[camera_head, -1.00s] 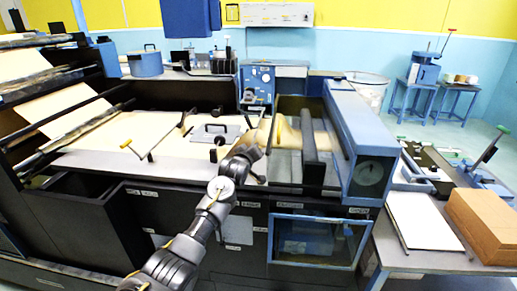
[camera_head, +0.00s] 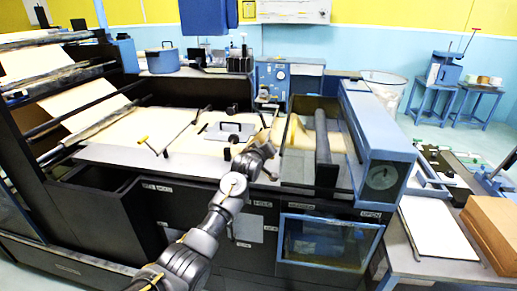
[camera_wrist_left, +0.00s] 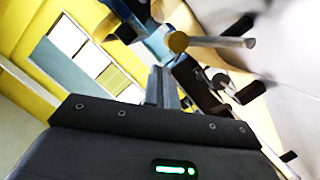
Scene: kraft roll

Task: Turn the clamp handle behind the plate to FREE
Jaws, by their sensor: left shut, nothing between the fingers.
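A pale plate with a dark bar handle (camera_head: 229,127) lies on the machine bed. A short dark rod (camera_head: 263,120) stands at the plate's right rear, close to my left gripper; I cannot tell whether it is the clamp handle. My left gripper (camera_head: 271,134) is over the bed, right of the plate, small and partly hidden by its own wrist. In the left wrist view its fingers (camera_wrist_left: 161,86) are together and empty. A rod with a gold round end (camera_wrist_left: 178,42) shows beyond the fingertips, seemingly apart from them. No FREE label is readable. My right gripper is out of view.
A yellow-tipped lever (camera_head: 143,139) stands left of the plate. A dark roller (camera_head: 325,150) and a blue housing (camera_head: 378,130) bound the bed on the right. A blue control panel (camera_head: 273,78) rises behind. The paper-covered bed at left is mostly clear.

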